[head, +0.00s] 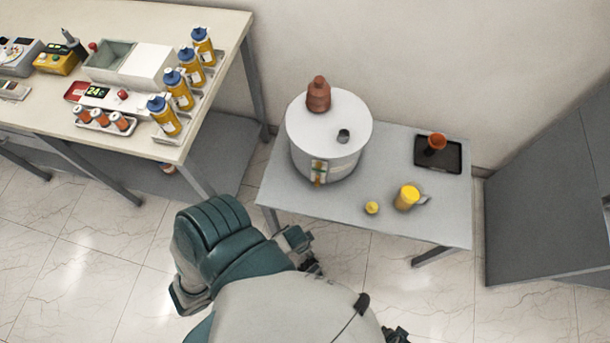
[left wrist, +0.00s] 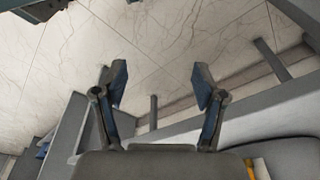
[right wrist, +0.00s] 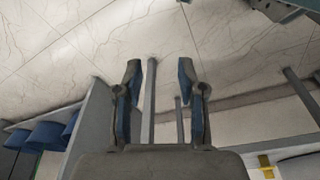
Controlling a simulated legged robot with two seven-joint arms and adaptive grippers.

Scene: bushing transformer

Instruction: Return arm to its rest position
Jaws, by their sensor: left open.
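My left gripper (left wrist: 160,82) is open and empty in the left wrist view, its two fingers wide apart over the floor and table legs. My right gripper (right wrist: 158,72) is also open and empty in the right wrist view, with a narrower gap. In the head view, my teal and grey arm links fill the bottom middle, in front of the grey table (head: 340,203). Dark gripper parts show near its front edge, but the fingertips are not clear. The white cylindrical transformer (head: 313,135) stands upright on this table, with a brown bushing (head: 318,95) upright on its lid.
A black tray (head: 454,165) with a red-brown part (head: 435,143) lies at the table's back right. A yellow mug (head: 407,197) and a small yellow piece (head: 372,208) are near the front. A cream workbench (head: 215,18) with several bottles stands left, a grey cabinet (head: 540,200) right.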

